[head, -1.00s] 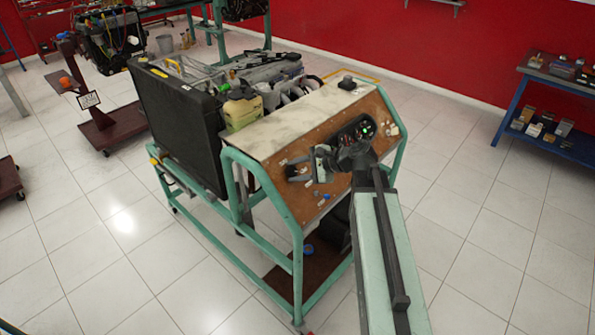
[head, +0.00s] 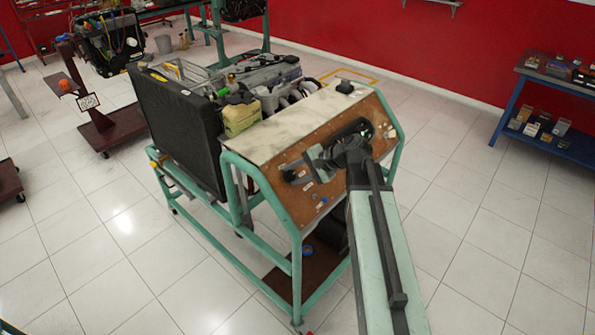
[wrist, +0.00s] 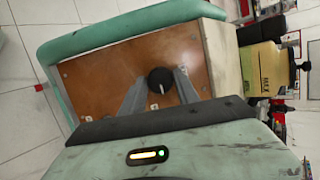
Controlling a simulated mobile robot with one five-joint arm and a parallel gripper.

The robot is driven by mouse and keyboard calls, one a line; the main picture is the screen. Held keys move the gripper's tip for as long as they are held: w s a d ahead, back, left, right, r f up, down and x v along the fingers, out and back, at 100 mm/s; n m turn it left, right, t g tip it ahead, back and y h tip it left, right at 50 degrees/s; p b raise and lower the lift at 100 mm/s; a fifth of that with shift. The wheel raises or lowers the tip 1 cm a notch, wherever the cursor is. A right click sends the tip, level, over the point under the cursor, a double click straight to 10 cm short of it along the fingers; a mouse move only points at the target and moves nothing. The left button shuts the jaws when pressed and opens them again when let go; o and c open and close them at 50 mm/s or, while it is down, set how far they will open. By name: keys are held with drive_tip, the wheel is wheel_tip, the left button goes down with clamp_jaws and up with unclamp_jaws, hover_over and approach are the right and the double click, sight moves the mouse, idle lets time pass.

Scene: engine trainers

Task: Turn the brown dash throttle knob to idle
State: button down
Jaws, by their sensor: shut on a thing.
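The brown dash panel (head: 290,205) slopes across the front of the engine trainer stand. In the wrist view the panel (wrist: 105,78) fills the middle. A round black knob (wrist: 160,80) with a white pointer line stands on it. My gripper (wrist: 160,88) has one grey finger on each side of the knob and is shut on it. The pointer line runs toward the bottom of the wrist picture. In the head view my gripper (head: 292,172) is at the left part of the dash, and its fingers and wrist hide the knob.
A teal tube frame (head: 268,187) edges the panel. A light top board (head: 285,122) lies behind it, with a yellowish tank (head: 241,115) and a black radiator (head: 177,130) to the left. My arm covers part of the gauges.

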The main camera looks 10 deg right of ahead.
drive_tip(key=n, duration=0.1)
drive_tip(key=n+p, duration=0.1)
drive_tip(key=n, duration=0.1)
drive_tip(key=n+h, duration=0.1)
drive_tip(key=shift+a+r+n+g+p, duration=0.15)
drive_tip(key=shift+a+n+g+p, duration=0.15)
drive_tip(key=shift+g+p, duration=0.1)
drive_tip(key=n+p, duration=0.1)
drive_tip(key=n, duration=0.1)
drive_tip(key=n+h, duration=0.1)
drive_tip(key=n, duration=0.2)
drive_tip(key=shift+s+h+p, duration=0.1)
drive_tip(key=shift+h+p, duration=0.2)
drive_tip(key=shift+p, duration=0.1)
drive_tip(key=n, duration=0.2)
drive_tip(key=n+h+p, duration=0.1)
drive_tip(key=n, duration=0.1)
drive_tip(key=shift+f+n, duration=0.2)
drive_tip(key=shift+n, duration=0.1)
drive_tip(key=shift+n+h, duration=0.6)
drive_tip(key=shift+n, duration=0.8)
drive_tip(key=c, duration=0.9)
unclamp_jaws()
